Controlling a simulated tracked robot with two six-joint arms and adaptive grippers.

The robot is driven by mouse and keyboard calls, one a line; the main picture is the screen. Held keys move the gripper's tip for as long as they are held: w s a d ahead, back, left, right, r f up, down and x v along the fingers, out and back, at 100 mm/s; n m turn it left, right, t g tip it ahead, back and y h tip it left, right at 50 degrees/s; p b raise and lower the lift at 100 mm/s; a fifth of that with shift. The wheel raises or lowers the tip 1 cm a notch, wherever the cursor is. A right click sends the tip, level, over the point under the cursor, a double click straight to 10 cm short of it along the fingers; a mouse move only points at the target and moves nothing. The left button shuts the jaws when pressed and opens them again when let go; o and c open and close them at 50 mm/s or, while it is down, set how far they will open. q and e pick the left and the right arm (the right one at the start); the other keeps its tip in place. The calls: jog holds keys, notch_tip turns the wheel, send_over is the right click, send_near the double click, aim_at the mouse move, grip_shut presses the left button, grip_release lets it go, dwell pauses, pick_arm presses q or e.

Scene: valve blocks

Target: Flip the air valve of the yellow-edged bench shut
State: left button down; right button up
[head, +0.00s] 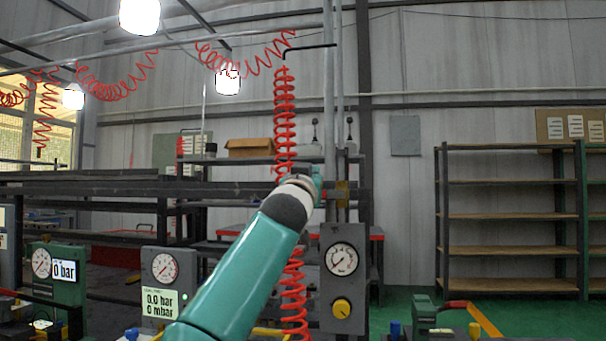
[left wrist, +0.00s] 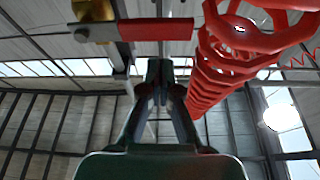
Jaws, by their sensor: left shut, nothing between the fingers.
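In the left wrist view a brass valve body (left wrist: 92,10) carries a flat lever with a red grip (left wrist: 155,30), which lies sideways across the top of the picture. My left gripper (left wrist: 160,72) is shut and empty, its tips just below the red grip in that picture; I cannot tell whether they touch. In the head view my left gripper (head: 318,174) is small at the end of the teal arm, by a brass-coloured piece (head: 342,192) on the upright pipe. The lever is not clear there. A yellow edge (head: 270,331) shows low behind the arm. My right gripper is not in view.
A red coiled hose (head: 284,110) hangs close by the left gripper and fills the right of the wrist view (left wrist: 225,55). A grey gauge panel with a yellow knob (head: 341,308) stands right of the arm. Empty shelves (head: 510,215) stand at the right.

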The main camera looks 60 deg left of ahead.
pick_arm(q)
jog(key=r+b+v, duration=0.1)
jog(key=b+v, duration=0.6)
jog(key=v, duration=0.2)
jog(key=shift+s+d+b, duration=0.3)
jog(key=shift+d, duration=0.25)
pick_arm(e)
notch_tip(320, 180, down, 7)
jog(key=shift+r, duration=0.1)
